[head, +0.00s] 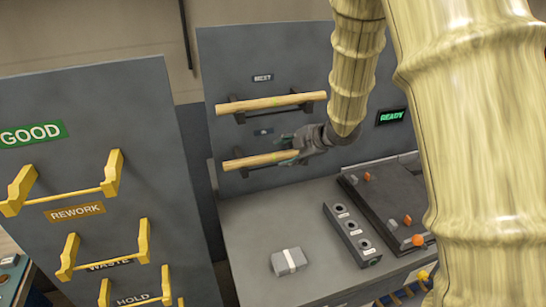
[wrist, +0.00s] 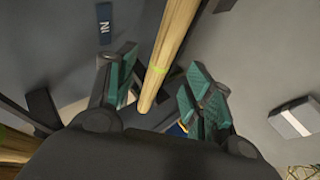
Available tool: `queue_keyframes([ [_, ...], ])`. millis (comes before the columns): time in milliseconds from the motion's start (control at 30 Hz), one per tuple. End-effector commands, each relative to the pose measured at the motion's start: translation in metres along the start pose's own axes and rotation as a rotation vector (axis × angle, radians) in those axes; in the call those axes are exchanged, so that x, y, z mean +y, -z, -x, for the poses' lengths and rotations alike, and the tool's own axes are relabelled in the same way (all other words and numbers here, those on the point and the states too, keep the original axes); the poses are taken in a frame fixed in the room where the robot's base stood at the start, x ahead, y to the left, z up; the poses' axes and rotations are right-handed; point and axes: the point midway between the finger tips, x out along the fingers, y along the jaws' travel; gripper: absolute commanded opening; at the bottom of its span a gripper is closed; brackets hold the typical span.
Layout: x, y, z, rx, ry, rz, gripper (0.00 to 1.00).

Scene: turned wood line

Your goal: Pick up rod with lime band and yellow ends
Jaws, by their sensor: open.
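A pale wooden rod (head: 250,161) lies level on the lower pair of dark wall brackets. In the wrist view this rod (wrist: 172,45) runs between my fingers, with a lime band around it and a yellowish near end. My gripper (head: 290,157) is at the rod's right part in the head view; its teal-padded fingers (wrist: 155,90) stand apart on either side, with gaps visible. My gripper and wrist hide the rod's right end in the head view.
A grey bench below bears a grey box with a white band (head: 289,261), a block with several holes (head: 351,235) and a dark tray (head: 385,200) with orange parts. A grey panel (head: 100,90) with empty yellow cradles stands left. A READY display (head: 391,117) is right.

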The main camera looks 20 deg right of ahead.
Motion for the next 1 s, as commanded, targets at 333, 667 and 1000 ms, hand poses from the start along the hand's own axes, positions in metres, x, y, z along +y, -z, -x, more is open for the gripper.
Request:
queue_keyframes([
  [333,-0.001,0.006,-0.031,0.002,0.003,0.002,0.52],
  [667,-0.002,0.005,-0.050,0.001,0.001,0.002,0.52],
  [1000,-0.002,0.005,-0.050,0.001,0.000,0.002,0.28],
])
